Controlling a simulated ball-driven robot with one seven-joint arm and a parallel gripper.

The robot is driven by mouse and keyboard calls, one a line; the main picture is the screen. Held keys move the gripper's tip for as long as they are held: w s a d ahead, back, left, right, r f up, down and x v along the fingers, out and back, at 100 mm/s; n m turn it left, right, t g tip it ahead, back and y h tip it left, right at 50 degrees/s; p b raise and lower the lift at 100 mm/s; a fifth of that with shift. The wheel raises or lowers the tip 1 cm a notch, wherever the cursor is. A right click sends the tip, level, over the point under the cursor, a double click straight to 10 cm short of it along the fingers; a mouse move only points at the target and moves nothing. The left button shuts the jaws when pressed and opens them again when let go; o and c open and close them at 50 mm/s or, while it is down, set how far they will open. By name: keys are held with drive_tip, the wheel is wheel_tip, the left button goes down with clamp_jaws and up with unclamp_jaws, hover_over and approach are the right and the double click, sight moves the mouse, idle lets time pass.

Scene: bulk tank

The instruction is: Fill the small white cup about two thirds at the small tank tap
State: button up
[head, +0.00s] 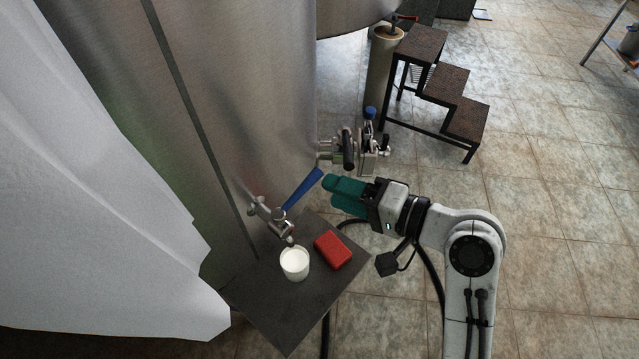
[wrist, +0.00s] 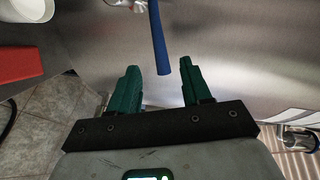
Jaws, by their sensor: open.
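The small white cup (head: 295,263) stands upright on a dark stand, just below the spout of the small tank tap (head: 270,216). Its inside looks white, and I cannot tell its fill level. The tap's blue lever (head: 303,188) slants up to the right. My gripper (head: 333,193) is open and empty, its green fingers close to the lever's free end. In the wrist view, the lever's end (wrist: 161,55) points into the gap between the open fingertips (wrist: 162,74). Part of the cup (wrist: 22,8) shows at the upper left.
A red block (head: 333,250) lies right of the cup on the dark stand (head: 285,317). The steel tank (head: 245,90) rises behind. A larger valve (head: 350,150) sticks out above my gripper. A white curtain (head: 80,190) hangs at left. Steps (head: 445,85) stand at back right.

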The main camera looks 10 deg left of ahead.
drive_tip(key=shift+v, duration=1.95)
drive_tip(key=shift+f, duration=0.1)
drive_tip(key=s+d+f+n+g+h, duration=0.1)
drive_tip(key=s+d+f+h, duration=0.35)
drive_tip(key=f, duration=0.25)
drive_tip(key=s+d+f+h, duration=0.3)
drive_tip(key=d+f, duration=0.3)
drive_tip(key=f, duration=0.1)
drive_tip(key=s+d+f+n+g+h, duration=0.1)
drive_tip(key=s+d+f+g+h, duration=0.1)
drive_tip(key=s+d, duration=0.4)
drive_tip(key=s+d+f+g+h, duration=0.2)
drive_tip(key=s+d+f+h, duration=0.2)
drive_tip(key=s+d, duration=0.3)
drive_tip(key=s, duration=0.3)
drive_tip(key=shift+s+f+n+g+h, duration=0.2)
drive_tip(key=shift+f+n+g+h, duration=0.1)
drive_tip(key=shift+n+h, duration=0.1)
drive_tip(key=shift+w, duration=0.1)
drive_tip(key=shift+c, duration=0.5)
